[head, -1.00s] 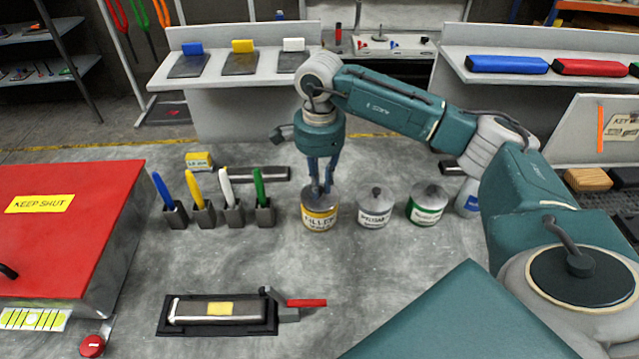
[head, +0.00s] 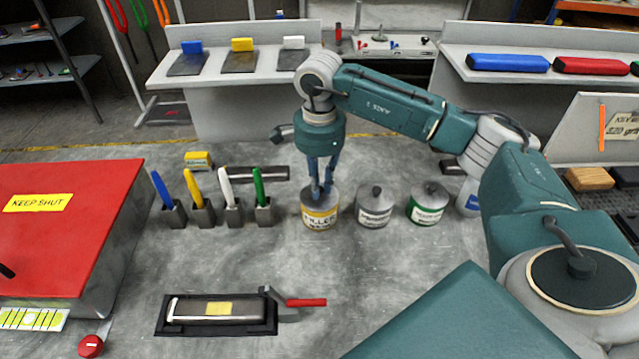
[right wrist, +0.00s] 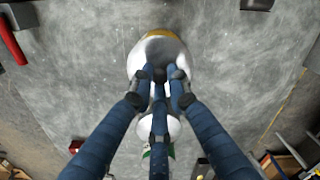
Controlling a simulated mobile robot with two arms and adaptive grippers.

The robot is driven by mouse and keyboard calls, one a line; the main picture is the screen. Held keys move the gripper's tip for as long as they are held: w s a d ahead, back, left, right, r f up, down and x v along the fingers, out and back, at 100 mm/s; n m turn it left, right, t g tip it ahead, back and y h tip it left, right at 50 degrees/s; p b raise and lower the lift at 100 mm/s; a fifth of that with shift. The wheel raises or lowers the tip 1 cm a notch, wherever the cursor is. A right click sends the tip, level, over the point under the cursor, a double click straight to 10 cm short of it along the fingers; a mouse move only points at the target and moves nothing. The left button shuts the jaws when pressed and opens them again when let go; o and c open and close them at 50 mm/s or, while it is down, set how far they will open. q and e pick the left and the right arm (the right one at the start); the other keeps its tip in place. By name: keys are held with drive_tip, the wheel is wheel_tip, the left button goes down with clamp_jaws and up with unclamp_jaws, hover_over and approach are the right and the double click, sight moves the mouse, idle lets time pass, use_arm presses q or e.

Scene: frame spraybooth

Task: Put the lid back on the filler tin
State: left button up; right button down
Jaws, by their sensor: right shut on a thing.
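The filler tin (head: 321,219), with a yellow and white label, stands upright on the grey bench at the left end of a row of tins. My right gripper (head: 321,194) points down at its top, with its fingers shut on the grey lid (head: 309,196). The lid is at the tin's mouth; I cannot tell whether it is fully seated. In the right wrist view, the fingers (right wrist: 160,80) close together over the tin (right wrist: 136,62) and hide the grip point. My left gripper is not in view.
A grey-labelled tin (head: 374,212) and a green-labelled tin (head: 427,207), both lidded, stand just right. Coloured tools in holders (head: 232,211) stand left. A red box (head: 70,235) fills the left side.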

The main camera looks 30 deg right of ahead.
idle(0.6)
idle(0.3)
drive_tip(key=c, duration=1.1)
unclamp_jaws()
drive_tip(key=shift+r, duration=0.1)
drive_tip(key=shift+r+p, duration=1.9)
drive_tip(key=shift+r, duration=1.5)
clamp_jaws()
